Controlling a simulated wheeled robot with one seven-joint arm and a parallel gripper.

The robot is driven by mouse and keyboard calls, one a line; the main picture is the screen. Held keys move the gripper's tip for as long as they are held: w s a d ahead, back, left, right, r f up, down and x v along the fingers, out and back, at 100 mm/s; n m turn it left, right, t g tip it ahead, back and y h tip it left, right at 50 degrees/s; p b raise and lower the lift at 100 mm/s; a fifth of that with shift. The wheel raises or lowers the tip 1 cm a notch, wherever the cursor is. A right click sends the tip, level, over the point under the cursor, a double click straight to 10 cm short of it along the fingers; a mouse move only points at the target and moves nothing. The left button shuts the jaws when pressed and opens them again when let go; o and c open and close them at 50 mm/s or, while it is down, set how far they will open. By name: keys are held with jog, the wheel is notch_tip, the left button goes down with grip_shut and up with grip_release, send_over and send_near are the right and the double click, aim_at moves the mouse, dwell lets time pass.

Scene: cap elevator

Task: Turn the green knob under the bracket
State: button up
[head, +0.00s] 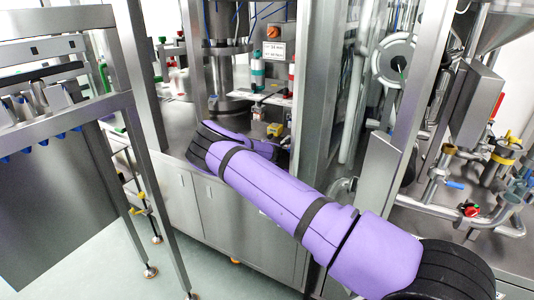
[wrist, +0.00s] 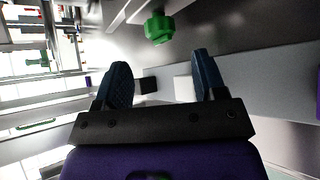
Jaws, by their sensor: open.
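The green knob (wrist: 159,28) is a lobed knob at the top middle of the wrist view, beside grey metal surfaces. My gripper (wrist: 161,72) is open, with its two dark blue fingers apart and nothing between them. In the wrist view the knob lies beyond the fingertips, roughly centred between them, and is not touched. I cannot tell which grey metal part is the bracket. In the head view my purple arm reaches into the machine, and I cannot make out the gripper or this knob there.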

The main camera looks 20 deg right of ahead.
jog(key=shift+v, duration=2)
jog(key=shift+r, duration=0.1)
